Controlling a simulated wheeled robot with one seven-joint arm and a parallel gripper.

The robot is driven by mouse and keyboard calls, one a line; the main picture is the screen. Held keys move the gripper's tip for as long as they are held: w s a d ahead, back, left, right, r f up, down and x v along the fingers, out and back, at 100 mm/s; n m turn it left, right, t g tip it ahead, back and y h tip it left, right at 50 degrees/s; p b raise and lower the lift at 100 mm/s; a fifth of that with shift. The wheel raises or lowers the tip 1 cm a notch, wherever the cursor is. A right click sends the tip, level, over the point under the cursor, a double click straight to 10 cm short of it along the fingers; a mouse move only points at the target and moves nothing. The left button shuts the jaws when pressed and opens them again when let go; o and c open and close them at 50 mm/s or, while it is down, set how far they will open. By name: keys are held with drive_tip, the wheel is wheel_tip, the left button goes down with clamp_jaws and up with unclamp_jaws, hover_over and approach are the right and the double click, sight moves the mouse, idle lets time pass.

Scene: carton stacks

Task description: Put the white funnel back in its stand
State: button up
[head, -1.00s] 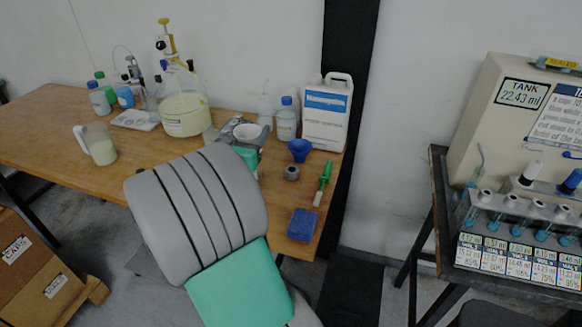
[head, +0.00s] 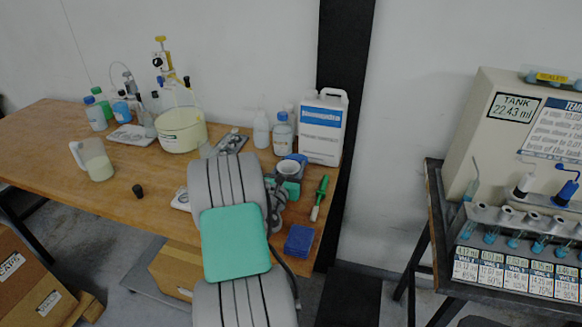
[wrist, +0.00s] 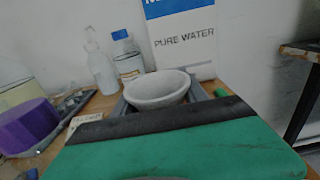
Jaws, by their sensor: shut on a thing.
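My gripper (head: 284,180) is over the right end of the wooden table, shut on the white funnel (head: 288,168). In the wrist view the funnel (wrist: 157,88) shows as a pale, wide-mouthed cup, mouth up and nearly upright, between grey fingers. The green and black part of my gripper hides its lower part there. A blue piece (head: 297,158) shows just behind the funnel in the head view, where the blue funnel stood. I cannot make out the white funnel's stand; my arm and gripper cover that part of the table.
A large white water jug (head: 322,128) and a blue-capped bottle (head: 282,133) stand behind my gripper. A green-handled tool (head: 320,197) and a blue block (head: 299,240) lie to its right. A black cap (head: 138,191) is on the table's open left-centre.

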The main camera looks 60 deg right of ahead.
drive_tip(key=shift+r, duration=0.15)
drive_tip(key=o, duration=1.4)
drive_tip(key=shift+o, duration=0.2)
drive_tip(key=shift+a, duration=0.2)
drive_tip(key=a+b, duration=0.1)
drive_tip(key=a, duration=0.2)
drive_tip(key=s+a, duration=0.1)
drive_tip(key=a, duration=0.3)
drive_tip(key=a+b, duration=0.1)
drive_tip(key=a, duration=0.2)
drive_tip(key=shift+s+a+b, duration=0.3)
drive_tip(key=shift+a, duration=0.1)
drive_tip(key=shift+s+a, duration=0.15)
drive_tip(key=shift+a, duration=0.25)
